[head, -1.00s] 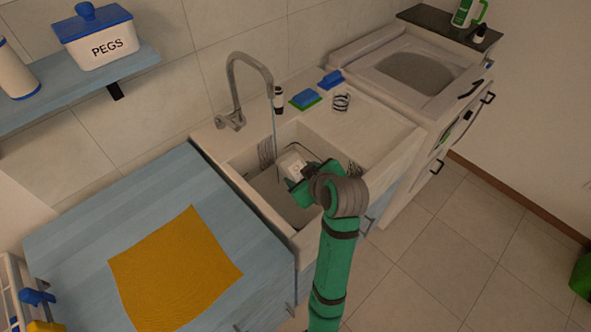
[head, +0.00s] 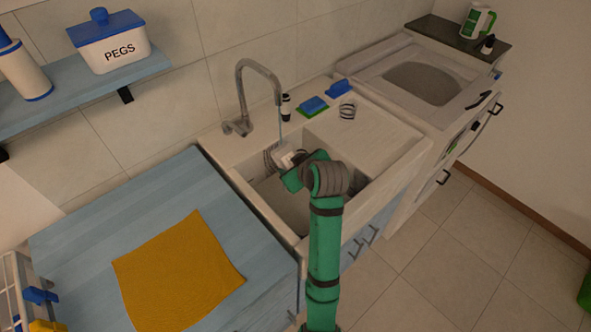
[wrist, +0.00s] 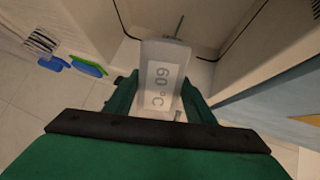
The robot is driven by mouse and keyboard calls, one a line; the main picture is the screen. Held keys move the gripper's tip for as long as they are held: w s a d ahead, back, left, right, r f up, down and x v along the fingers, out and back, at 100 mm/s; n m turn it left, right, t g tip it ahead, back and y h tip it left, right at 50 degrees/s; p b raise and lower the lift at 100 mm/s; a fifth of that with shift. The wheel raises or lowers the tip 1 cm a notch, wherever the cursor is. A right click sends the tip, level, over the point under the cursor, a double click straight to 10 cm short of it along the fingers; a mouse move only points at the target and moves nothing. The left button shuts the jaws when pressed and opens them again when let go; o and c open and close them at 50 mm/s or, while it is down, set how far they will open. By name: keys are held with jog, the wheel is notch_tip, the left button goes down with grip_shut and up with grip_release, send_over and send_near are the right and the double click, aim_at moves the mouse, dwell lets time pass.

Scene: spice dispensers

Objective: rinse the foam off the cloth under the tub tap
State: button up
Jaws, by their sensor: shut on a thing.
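My gripper (head: 299,166) is inside the white tub (head: 385,130), below the tap. It is shut on a white, block-like thing (head: 286,158). The grey tap (head: 243,90) stands at the tub's back left. A thin stream of water (head: 281,132) runs from its spout and appears to meet the white thing.
A blue-green sponge (head: 313,107), a blue block (head: 340,89) and a wire coil (head: 347,110) lie on the tub's back ledge beside a small dark bottle (head: 286,107). A yellow cloth (head: 178,272) lies flat on the blue counter (head: 75,228). A washer (head: 420,85) stands right.

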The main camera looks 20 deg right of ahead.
aim_at(287, 158)
jog(key=shift+w+d+f, duration=0.1)
jog(key=shift+w+d, duration=0.1)
jog(key=shift+w, duration=0.4)
jog(key=shift+w+a+f, duration=0.1)
jog(key=shift+w+a, duration=0.15)
jog(key=shift+w, duration=0.3)
jog(key=shift+w+a+f, duration=0.1)
jog(key=shift+w+a, duration=0.15)
jog(key=shift+w, duration=0.6)
jog(key=shift+w+d+f, duration=0.2)
jog(key=shift+w, duration=0.35)
jog(key=shift+w+d, duration=0.15)
jog(key=shift+d, duration=0.05)
jog(key=shift+d, duration=0.5)
jog(key=shift+a, duration=0.25)
